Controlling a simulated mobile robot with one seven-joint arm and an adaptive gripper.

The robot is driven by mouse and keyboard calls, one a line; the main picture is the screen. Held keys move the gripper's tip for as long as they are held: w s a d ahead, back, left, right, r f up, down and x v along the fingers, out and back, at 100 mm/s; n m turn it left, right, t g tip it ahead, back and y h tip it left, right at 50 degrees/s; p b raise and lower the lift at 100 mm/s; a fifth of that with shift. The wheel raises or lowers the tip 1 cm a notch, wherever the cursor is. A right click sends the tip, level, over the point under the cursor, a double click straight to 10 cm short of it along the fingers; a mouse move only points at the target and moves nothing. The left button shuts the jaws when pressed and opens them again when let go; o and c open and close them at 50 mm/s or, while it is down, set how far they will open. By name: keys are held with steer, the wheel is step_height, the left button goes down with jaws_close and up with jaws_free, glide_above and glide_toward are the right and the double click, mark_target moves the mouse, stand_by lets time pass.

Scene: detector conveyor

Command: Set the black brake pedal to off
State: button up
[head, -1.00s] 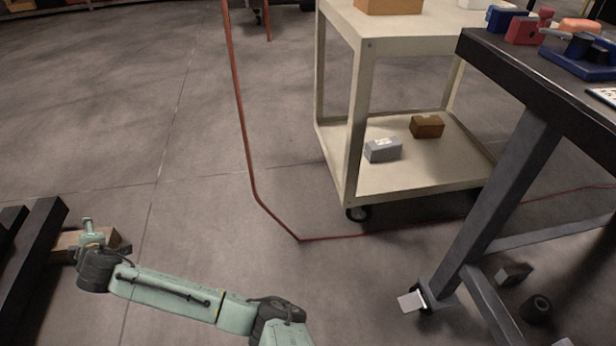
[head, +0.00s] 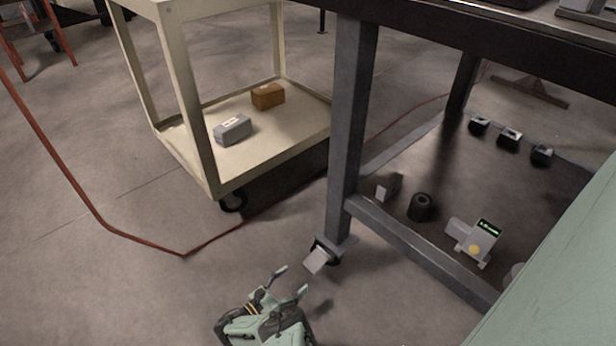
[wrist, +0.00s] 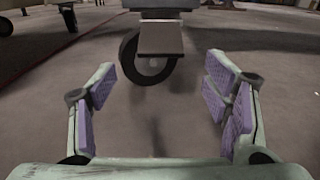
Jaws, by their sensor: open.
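The brake pedal (head: 317,260) is a flat grey plate on the caster at the foot of the dark table leg; it looks light grey rather than black. In the wrist view the pedal (wrist: 160,38) juts toward me above the dark caster wheel (wrist: 150,62), tilted slightly. My gripper (head: 292,280) is low over the floor, just in front of the pedal, not touching it. In the wrist view my gripper (wrist: 160,75) is open and empty, with its purple pads either side of the pedal and wheel, which lie farther ahead.
The dark table leg (head: 351,130) and lower rail (head: 420,250) stand at the right. The table's lower shelf holds a black cylinder (head: 421,207) and a device with a green display (head: 475,240). A cream cart (head: 190,110) stands left. A red cable (head: 130,237) crosses the floor.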

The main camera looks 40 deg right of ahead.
mark_target(314, 264)
steer(key=d, duration=0.3)
steer(key=d+b, duration=0.1)
steer(key=d, duration=0.3)
steer(key=d+b, duration=0.1)
steer(key=d, duration=0.2)
steer(key=shift+w+d+r, duration=0.1)
steer(key=shift+w+d, duration=0.25)
steer(key=shift+d, duration=0.05)
steer(key=shift+c, duration=0.4)
jaws_close()
